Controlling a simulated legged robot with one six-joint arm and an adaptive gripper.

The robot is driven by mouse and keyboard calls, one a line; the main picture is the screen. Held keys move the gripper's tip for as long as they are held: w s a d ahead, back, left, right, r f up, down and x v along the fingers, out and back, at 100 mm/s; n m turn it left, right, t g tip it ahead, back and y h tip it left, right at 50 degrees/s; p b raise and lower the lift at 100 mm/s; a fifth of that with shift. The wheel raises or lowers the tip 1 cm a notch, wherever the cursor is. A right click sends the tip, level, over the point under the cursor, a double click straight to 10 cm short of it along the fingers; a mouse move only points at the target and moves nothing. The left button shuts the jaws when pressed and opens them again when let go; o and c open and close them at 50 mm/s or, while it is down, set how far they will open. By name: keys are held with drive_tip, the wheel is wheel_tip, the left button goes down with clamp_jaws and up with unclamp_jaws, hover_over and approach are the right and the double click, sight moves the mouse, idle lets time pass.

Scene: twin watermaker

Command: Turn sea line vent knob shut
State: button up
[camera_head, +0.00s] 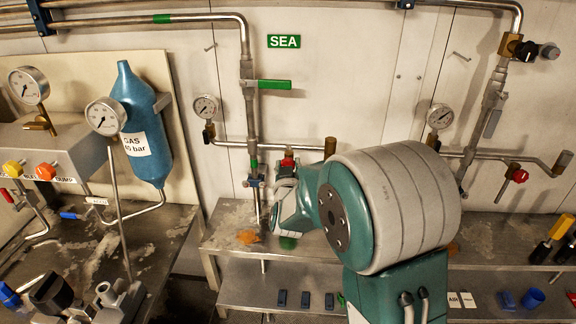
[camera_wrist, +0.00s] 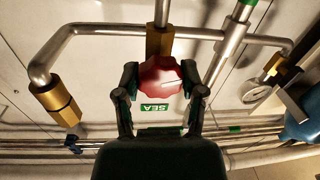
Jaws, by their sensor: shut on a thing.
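The red sea line vent knob (camera_wrist: 160,77) sits on a brass fitting (camera_wrist: 160,40) in the wrist view. Its red top (camera_head: 288,161) also shows in the head view, below the green SEA sign (camera_head: 284,41). My gripper (camera_wrist: 159,84) is shut on the knob, with one finger on its left side and one on its right. In the head view my gripper (camera_head: 280,188) is partly hidden behind my own wrist, so the contact is not clear there.
A sea line pipe with a green handle (camera_head: 274,84) and a gauge (camera_head: 205,107) stand close to the knob. Another red knob (camera_head: 519,175) is on the right pipe. A bench (camera_head: 228,240) runs below. A blue gas cylinder (camera_head: 142,125) is at left.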

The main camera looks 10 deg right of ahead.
drive_tip(key=m, duration=1.1)
drive_tip(key=shift+t+h, duration=0.3)
drive_tip(key=shift+h, duration=0.1)
drive_tip(key=m, duration=0.5)
drive_tip(key=shift+f+m+h, duration=0.15)
drive_tip(key=shift+m+h, duration=0.25)
drive_tip(key=m, duration=0.6)
drive_tip(key=shift+f+h, duration=0.15)
drive_tip(key=shift+h, duration=0.25)
drive_tip(key=shift+f, duration=0.1)
drive_tip(key=o, duration=1.2)
drive_tip(key=shift+c, duration=0.2)
